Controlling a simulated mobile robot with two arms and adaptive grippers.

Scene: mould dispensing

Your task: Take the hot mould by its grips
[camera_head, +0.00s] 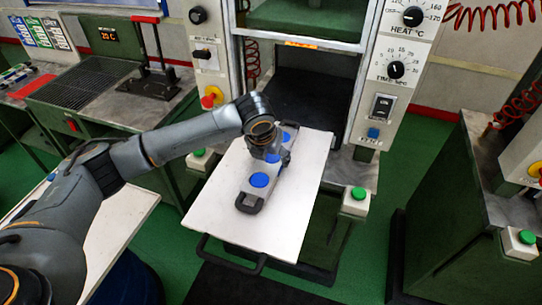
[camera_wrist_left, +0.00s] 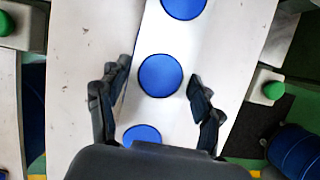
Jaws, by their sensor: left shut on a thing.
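My left gripper (camera_head: 272,157) is over the mould's middle, pointing down. The arm hides part of the mould in the head view. My right gripper is not in view.
The press opening (camera_head: 312,100) is behind the board. Green buttons on white boxes stand at the left (camera_head: 199,159) and right (camera_head: 355,201) of the board. A control panel (camera_head: 397,65) rises at the right. The board's near part is clear.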

